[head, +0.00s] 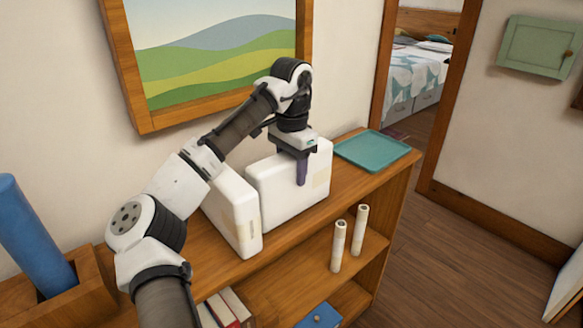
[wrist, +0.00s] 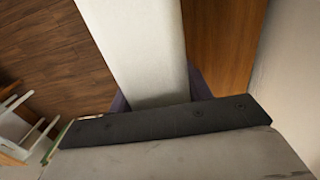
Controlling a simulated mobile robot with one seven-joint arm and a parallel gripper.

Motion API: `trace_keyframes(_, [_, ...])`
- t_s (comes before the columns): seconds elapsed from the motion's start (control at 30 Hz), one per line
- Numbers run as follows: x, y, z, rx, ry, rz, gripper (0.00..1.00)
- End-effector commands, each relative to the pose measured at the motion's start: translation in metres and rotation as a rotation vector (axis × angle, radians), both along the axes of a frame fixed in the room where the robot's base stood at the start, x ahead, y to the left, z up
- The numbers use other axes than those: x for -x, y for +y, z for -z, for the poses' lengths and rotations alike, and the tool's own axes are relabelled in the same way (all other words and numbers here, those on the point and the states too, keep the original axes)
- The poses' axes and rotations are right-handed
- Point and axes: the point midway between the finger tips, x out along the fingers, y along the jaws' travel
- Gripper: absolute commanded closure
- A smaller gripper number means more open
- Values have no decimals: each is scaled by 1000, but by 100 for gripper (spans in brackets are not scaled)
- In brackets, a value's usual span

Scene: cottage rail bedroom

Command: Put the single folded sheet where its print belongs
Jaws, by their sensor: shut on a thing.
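My gripper (head: 301,170) points down over the top of a white, soft-edged upright block (head: 283,190) on the wooden shelf top. Its purple fingers lie on either side of the block, shut on it; one finger shows on the near face. In the wrist view the white block (wrist: 140,45) runs between the two fingers (wrist: 158,98). A small beige patch shows on its near face at the right. A second white block (head: 233,218) stands beside it at the left, apart at the near side. I cannot tell whether either is the folded sheet; no clear print shows.
A teal tray (head: 378,150) lies empty at the shelf's right end. Two pale rolls (head: 348,238) and a blue box (head: 320,316) are on lower shelves. A doorway shows a bed with patterned teal-and-white bedding (head: 413,70). A green cabinet (head: 537,46) hangs at right.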

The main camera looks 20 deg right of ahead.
Motion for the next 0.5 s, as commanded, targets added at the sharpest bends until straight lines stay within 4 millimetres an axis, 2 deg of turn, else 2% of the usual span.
trace_keyframes(0.1, [0, 0, 1, 1, 1, 0, 92])
trace_keyframes(0.13, [0, 0, 2, 0, 1, 0, 48])
trace_keyframes(0.2, [0, 0, 2, 0, 1, 0, 39])
trace_keyframes(0.3, [0, 0, 2, 0, 1, 0, 29])
trace_keyframes(0.5, [0, 0, 2, -1, 0, 0, 29])
